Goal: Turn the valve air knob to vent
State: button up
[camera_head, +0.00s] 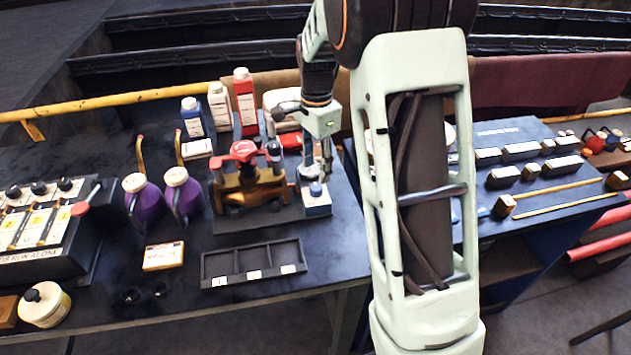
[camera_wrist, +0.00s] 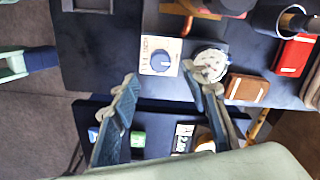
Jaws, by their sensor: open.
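The valve air knob (camera_head: 316,189) is a small blue knob on a white-topped block at the right end of the valve stand. It also shows in the wrist view (camera_wrist: 161,60), round and blue on a square plate with small print and a dark pointer mark. The print is too small to read. My gripper (camera_head: 326,170) points down just above and behind the block. In the wrist view my gripper (camera_wrist: 159,76) has its fingers spread apart, with the knob near the gap between the fingertips. Nothing is held, and the fingers appear apart from the knob.
A brass valve with a red handwheel (camera_head: 243,152) stands left of the knob. A round white gauge (camera_wrist: 210,65) lies close to the right fingertip. Bottles (camera_head: 219,104) stand behind. A dark compartment tray (camera_head: 215,268) lies in front. Purple jugs (camera_head: 184,194) stand further left.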

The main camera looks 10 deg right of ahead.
aim_at(316, 186)
notch_tip(316, 186, down, 6)
jog(key=shift+f, duration=0.2)
grip_shut()
dwell(0.4)
jog(key=n+b, duration=0.1)
jog(key=n, duration=0.5)
jog(key=n+b, duration=0.1)
jog(key=n, duration=0.4)
jog(key=shift+r+n, duration=0.1)
jog(key=shift+n, duration=0.3)
dwell(0.4)
